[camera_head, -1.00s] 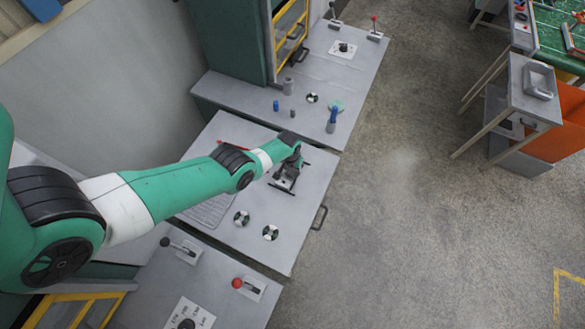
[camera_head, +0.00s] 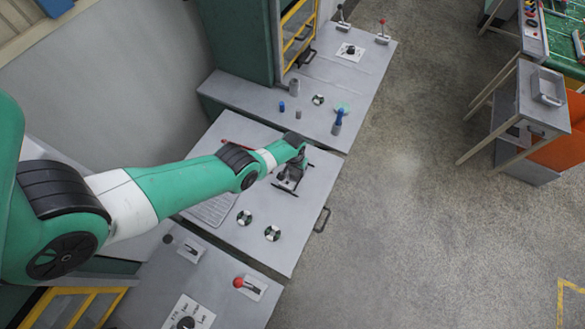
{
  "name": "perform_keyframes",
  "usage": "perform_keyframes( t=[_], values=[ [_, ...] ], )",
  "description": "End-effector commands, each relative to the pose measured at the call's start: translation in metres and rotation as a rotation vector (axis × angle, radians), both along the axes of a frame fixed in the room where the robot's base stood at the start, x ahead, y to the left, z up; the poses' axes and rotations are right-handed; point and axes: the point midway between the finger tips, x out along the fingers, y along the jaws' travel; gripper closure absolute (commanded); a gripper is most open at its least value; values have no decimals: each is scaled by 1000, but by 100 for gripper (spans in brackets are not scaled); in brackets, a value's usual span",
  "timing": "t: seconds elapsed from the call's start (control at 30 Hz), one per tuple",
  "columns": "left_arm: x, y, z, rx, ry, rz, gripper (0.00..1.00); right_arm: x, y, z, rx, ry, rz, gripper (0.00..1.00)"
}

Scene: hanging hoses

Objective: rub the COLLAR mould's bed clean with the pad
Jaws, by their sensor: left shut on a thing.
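My left gripper (camera_head: 291,176) is over the middle grey worktop (camera_head: 265,224), pointing down near its right part. It is shut on a small dark thing, mostly hidden under the wrist; I cannot tell if it is the pad. A flat grey piece with dark bars lies right under the gripper; I cannot tell if it is the COLLAR mould, as no label is readable. Whether the held thing touches it cannot be made out. My right gripper is not in view.
A blue-handled tool (camera_head: 338,120) and small cylinders (camera_head: 294,86) stand on the back worktop. A red-knobbed lever (camera_head: 240,283) is on the near worktop. A side table with a grey tray (camera_head: 546,88) is at right. The floor between is clear.

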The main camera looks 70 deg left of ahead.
Motion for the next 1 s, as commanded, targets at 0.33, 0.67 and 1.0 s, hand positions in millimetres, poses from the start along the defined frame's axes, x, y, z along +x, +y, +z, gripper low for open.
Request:
perform_keyframes(
  t=[0.33,0.67,1.0],
  values=[
    [-2,2,0,0,0,2,93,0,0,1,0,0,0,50],
    [-16,18,-1,0,1,1,93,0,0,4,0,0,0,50],
    [-23,14,1,-2,5,-1,93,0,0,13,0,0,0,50]
  ],
)
